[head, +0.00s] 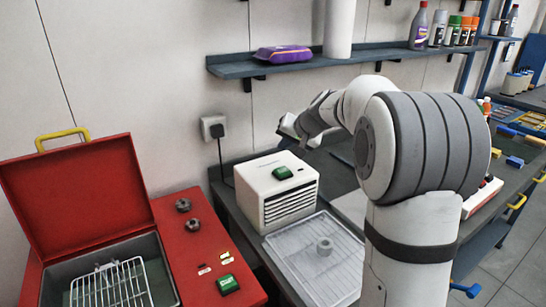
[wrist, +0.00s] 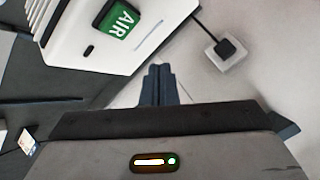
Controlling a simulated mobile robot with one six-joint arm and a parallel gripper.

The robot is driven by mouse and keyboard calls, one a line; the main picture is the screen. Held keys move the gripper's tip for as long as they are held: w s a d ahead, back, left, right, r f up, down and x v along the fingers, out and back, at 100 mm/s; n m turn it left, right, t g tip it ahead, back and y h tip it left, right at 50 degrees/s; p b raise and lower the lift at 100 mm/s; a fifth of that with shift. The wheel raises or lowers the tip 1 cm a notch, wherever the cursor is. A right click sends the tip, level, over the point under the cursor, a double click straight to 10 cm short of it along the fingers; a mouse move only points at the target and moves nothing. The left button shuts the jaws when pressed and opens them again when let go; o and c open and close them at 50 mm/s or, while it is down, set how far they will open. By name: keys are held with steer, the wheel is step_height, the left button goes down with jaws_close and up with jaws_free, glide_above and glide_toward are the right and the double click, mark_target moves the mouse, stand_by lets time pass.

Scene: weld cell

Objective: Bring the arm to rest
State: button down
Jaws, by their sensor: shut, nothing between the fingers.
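My gripper (wrist: 158,72) shows in the wrist view with its dark fingers together and nothing between them. In the head view my gripper (head: 289,126) is at the end of my bent arm, raised behind and above the white vented box (head: 277,188), and its fingers are hard to make out. The box also shows in the wrist view (wrist: 150,35), with a green switch marked AIR (wrist: 121,18). My arm hides part of the bench behind it.
A white tray (head: 285,251) with a small grey ring-shaped part (head: 325,246) lies before the box. A red cabinet (head: 185,240) with an open lid (head: 76,192) and wire basket stands left. A wall shelf (head: 230,70) holds a purple pack (head: 283,54). A plugged socket (head: 214,127) is on the wall.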

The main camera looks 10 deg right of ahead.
steer(key=s+f+n+g+h, duration=0.1)
steer(key=s+f, duration=0.1)
steer(key=s, duration=1)
steer(key=s+f+n+g+h, duration=0.1)
steer(key=s+f+g, duration=0.1)
steer(key=s, duration=1.1)
steer(key=s+f+n+g+h, duration=0.1)
steer(key=s+f, duration=0.3)
steer(key=s, duration=0.9)
steer(key=shift+s+g+h, duration=0.2)
steer(key=shift+g+h, duration=0.3)
steer(key=shift+h, duration=0.1)
steer(key=shift+d, duration=0.1)
